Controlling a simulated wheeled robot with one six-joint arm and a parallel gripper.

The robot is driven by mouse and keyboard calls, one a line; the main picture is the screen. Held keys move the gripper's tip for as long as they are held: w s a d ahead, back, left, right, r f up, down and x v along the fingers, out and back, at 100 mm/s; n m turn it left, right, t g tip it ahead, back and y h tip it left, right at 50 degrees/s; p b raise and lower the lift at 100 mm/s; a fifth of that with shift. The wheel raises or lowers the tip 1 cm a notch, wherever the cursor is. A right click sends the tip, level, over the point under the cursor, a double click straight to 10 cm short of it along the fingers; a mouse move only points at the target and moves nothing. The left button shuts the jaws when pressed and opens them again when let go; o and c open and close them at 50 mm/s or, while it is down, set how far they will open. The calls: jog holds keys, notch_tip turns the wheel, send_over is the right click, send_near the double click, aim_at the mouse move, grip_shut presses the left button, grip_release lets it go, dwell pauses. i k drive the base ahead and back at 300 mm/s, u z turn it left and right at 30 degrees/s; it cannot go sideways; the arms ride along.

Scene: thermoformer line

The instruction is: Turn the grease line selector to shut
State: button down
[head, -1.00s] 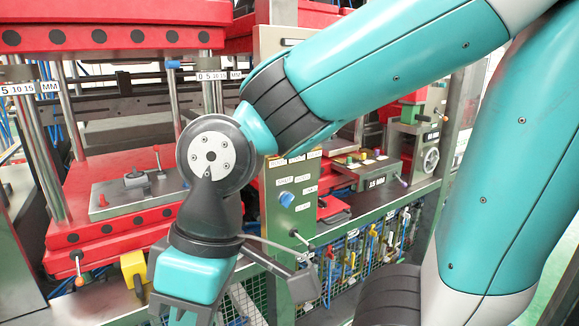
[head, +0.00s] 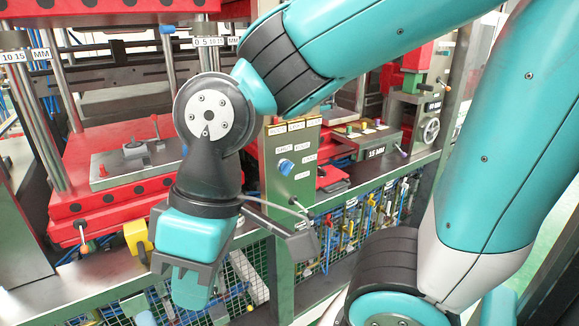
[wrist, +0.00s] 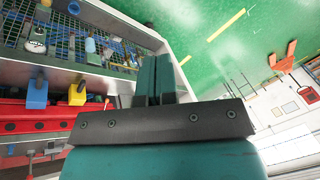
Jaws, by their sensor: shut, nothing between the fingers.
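A blue selector knob (head: 286,166) sits on a grey-green upright panel (head: 300,190) in the head view, with several small pale labels around it. The labels are too small to read, so I cannot tell which one the knob points to. My gripper (head: 190,292) hangs below and to the left of the panel, fingers downward, apart from the knob. In the wrist view its two teal fingers (wrist: 154,78) lie together, shut and empty. The knob does not show clearly in the wrist view.
A red press (head: 120,185) stands left of the panel. A yellow block (head: 137,237) and an orange-tipped lever (head: 84,236) are near the front rail. A mesh guard (head: 350,235) with coloured tools hangs below. A handwheel (head: 431,130) is at right.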

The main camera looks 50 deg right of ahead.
aim_at(286, 168)
jog(key=z, duration=2.05)
jog(key=k, duration=0.35)
jog(key=u, duration=0.35)
